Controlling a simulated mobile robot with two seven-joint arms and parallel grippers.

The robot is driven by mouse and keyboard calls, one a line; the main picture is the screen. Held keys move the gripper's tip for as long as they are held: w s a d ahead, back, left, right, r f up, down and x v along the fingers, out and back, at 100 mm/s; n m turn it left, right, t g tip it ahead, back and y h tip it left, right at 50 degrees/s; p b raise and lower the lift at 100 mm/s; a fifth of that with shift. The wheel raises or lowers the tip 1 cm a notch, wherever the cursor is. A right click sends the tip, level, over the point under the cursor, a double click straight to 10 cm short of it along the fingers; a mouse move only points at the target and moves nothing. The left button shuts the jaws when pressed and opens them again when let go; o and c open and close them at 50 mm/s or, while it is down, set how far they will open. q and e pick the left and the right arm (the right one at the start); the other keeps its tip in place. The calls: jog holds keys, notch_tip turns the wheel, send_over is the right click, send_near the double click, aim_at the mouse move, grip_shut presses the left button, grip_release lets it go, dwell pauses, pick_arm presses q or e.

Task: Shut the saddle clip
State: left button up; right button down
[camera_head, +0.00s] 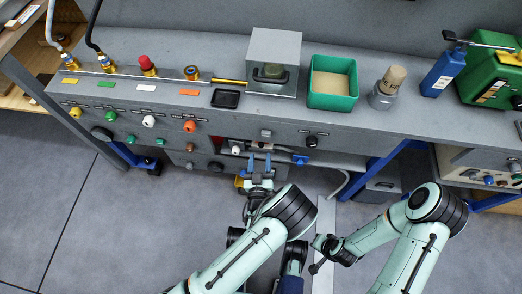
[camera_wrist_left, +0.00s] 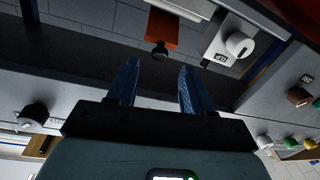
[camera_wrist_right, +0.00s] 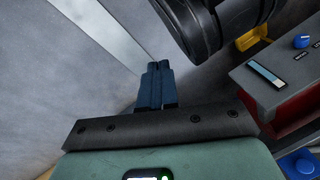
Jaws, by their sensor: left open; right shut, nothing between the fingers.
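I cannot make out the saddle clip with certainty in any view. My left gripper (camera_head: 259,161) is open and empty at the front of the bench, below the drawer-like front panel. In the left wrist view its two blue fingers (camera_wrist_left: 158,68) stand apart.
The bench top (camera_head: 190,105) carries a grey metal box (camera_head: 273,60), a green bin (camera_head: 334,84), a jar (camera_head: 387,86), a blue bottle (camera_head: 443,72) and a green machine (camera_head: 490,75). Coloured knobs line the bench front. Open floor (camera_head: 75,210) lies at the left.

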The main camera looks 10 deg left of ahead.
aim_at(261, 146)
pick_arm(q)
jog(key=shift+w+a+b, duration=0.2)
jog(key=shift+w+b, duration=0.2)
jog(key=shift+w, duration=1.65)
pick_arm(e)
jog(key=shift+s+d+f+g, duration=0.15)
jog(key=shift+s+f+g, duration=0.25)
jog(key=shift+s+f, duration=0.55)
jog(key=shift+r, duration=0.1)
